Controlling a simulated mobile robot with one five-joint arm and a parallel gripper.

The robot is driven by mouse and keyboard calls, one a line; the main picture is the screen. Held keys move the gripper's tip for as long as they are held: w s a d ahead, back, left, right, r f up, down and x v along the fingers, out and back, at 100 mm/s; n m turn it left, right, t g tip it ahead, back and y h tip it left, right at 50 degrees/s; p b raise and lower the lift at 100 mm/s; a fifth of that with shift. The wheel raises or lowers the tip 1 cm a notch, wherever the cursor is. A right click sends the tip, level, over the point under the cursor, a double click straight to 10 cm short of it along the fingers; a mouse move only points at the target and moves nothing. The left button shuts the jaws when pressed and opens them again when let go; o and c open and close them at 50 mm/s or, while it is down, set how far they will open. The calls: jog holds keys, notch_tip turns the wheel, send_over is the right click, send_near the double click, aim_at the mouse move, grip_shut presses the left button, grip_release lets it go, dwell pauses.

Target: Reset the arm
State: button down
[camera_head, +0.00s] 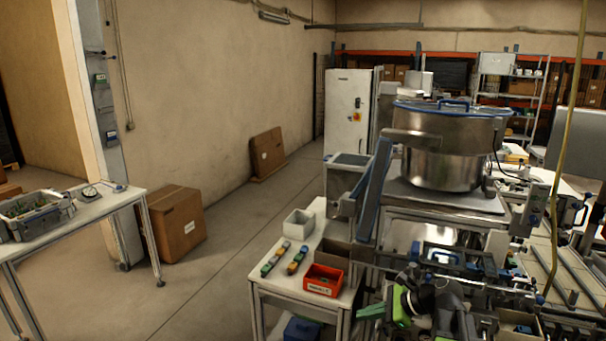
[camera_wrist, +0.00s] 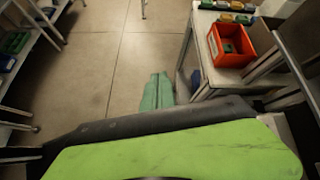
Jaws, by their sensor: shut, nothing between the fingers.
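My gripper (camera_head: 366,312) shows at the lower right of the head view, with green fingers pointing left and the dark and bright green arm behind it. In the wrist view my gripper (camera_wrist: 158,78) has its two green fingers together, with nothing between them. It is over the floor, just left of a small white table (camera_wrist: 205,55). The same small table (camera_head: 262,288) stands left of my gripper in the head view.
On the small table are a red bin (camera_head: 323,281), a white box (camera_head: 298,223) and small coloured items. A cluttered bench with a large steel pot (camera_head: 441,150) fills the right. Cardboard boxes (camera_head: 178,224) stand by the wall. Open floor (camera_head: 225,265) lies left.

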jog(key=s+a+f+n+g+h, duration=0.2)
jog(key=s+a+f+n+h, duration=0.15)
jog(key=a+n, duration=0.25)
jog(key=s+a+f+n+g+h, duration=0.2)
jog(key=s+a+f+n+g, duration=0.15)
jog(key=a+n, duration=0.2)
jog(key=s+d+f+n+h, duration=0.2)
jog(key=d+n+h, duration=0.2)
jog(key=d+n, duration=0.3)
jog(key=shift+d+f+n, duration=0.3)
jog(key=shift+n, duration=0.55)
